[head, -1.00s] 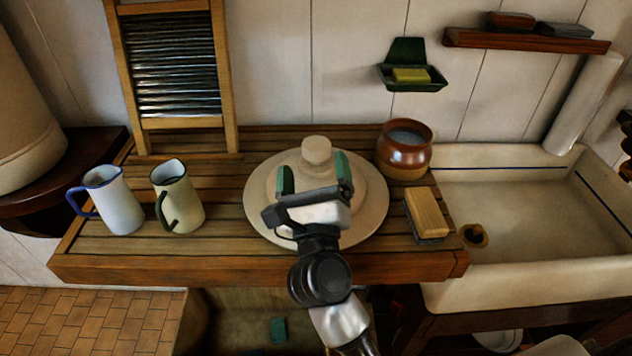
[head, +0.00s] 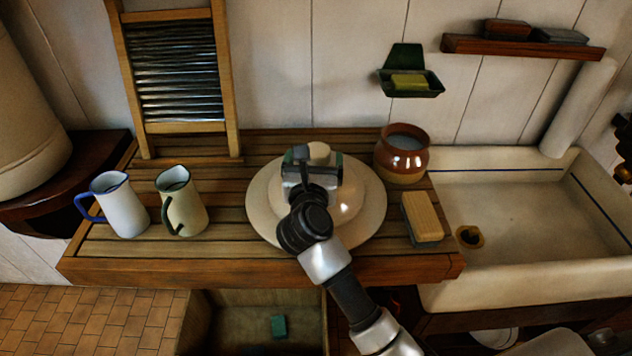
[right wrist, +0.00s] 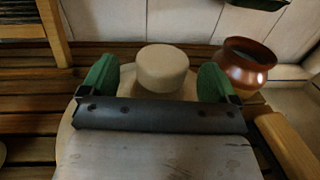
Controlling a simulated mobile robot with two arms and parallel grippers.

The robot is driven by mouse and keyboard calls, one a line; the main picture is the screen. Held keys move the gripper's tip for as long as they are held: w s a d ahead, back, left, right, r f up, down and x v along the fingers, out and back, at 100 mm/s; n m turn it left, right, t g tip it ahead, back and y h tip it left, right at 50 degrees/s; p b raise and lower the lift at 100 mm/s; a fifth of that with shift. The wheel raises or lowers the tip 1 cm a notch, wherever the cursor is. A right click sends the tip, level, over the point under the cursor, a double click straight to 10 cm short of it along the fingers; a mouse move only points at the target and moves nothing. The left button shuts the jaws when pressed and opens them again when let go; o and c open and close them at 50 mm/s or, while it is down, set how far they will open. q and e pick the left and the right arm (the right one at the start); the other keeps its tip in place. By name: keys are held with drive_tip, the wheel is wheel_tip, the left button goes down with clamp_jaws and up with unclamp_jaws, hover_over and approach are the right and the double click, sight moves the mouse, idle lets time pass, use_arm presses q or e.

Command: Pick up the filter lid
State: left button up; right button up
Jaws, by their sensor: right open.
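The filter lid (head: 262,199) is a round cream disc with a raised centre and a knob (head: 319,152) on top. It lies on the slatted wooden draining board, partly hidden by my right arm. My right gripper (head: 311,160) is open at the knob, its fingers pointing toward the wall. In the right wrist view the knob (right wrist: 162,68) stands between and a little beyond the two green fingertips, with a gap on each side. I cannot tell whether the knob is fully between the fingers. My left gripper is not in view.
A brown glazed pot (head: 402,152) stands close right of the lid, with a wooden brush (head: 422,217) in front of it. A white jug (head: 121,205) and a cream jug (head: 181,202) stand left. A washboard (head: 178,75) leans on the wall. The sink (head: 520,225) is at right.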

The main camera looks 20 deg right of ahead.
sight(317, 143)
drive_tip(key=x, duration=0.3)
drive_tip(key=shift+w+d+f+p, duration=0.1)
drive_tip(key=shift+d+p, duration=0.1)
drive_tip(key=shift+p, duration=0.1)
drive_tip(key=shift+a, duration=0.1)
drive_tip(key=c, duration=0.3)
clamp_jaws()
drive_tip(key=shift+r, duration=0.2)
